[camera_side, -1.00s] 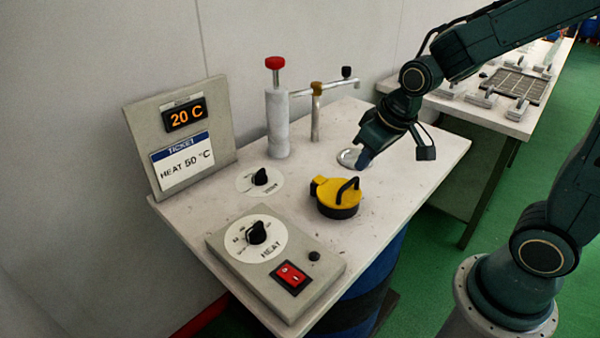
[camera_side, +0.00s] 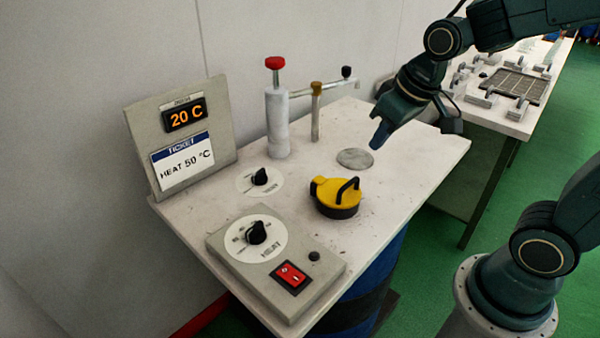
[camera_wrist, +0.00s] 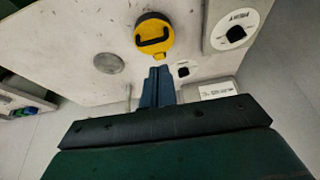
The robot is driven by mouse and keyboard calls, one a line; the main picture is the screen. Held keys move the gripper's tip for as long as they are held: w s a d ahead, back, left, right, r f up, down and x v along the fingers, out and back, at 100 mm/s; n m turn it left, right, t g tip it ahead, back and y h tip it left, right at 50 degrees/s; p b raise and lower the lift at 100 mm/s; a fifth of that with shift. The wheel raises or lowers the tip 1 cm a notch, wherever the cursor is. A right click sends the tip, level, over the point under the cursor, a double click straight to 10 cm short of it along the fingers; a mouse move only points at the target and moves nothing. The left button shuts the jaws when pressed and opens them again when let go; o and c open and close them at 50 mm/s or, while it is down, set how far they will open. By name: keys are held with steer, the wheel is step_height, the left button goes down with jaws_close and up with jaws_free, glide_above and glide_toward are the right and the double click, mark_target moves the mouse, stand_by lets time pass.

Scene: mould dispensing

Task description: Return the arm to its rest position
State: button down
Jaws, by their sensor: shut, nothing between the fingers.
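My gripper (camera_side: 377,141) is shut and empty, above the right part of the white worktable (camera_side: 415,185) in the side view. It hangs beside and above a grey metal disc (camera_side: 355,158) set on the table top. In the wrist view my gripper's fingers (camera_wrist: 158,72) are together. A yellow lidded pot (camera_side: 338,196) with a black handle stands on the table, apart from the gripper; it also shows in the wrist view (camera_wrist: 153,37). The disc (camera_wrist: 108,63) is bare there.
A heat panel with a black dial (camera_side: 256,233) and red switch (camera_side: 291,277) sits at the front. A display board (camera_side: 180,145) reads 20 C above a HEAT 50 °C ticket. A red-topped pump (camera_side: 277,115) stands at the back. A second table (camera_side: 512,120) lies behind right.

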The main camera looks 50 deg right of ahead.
steer(key=s+a+r+t, duration=0.1)
steer(key=s+r, duration=0.3)
steer(key=s, duration=0.8)
steer(key=shift+r, duration=0.15)
steer(key=shift+w, duration=0.1)
stand_by(0.6)
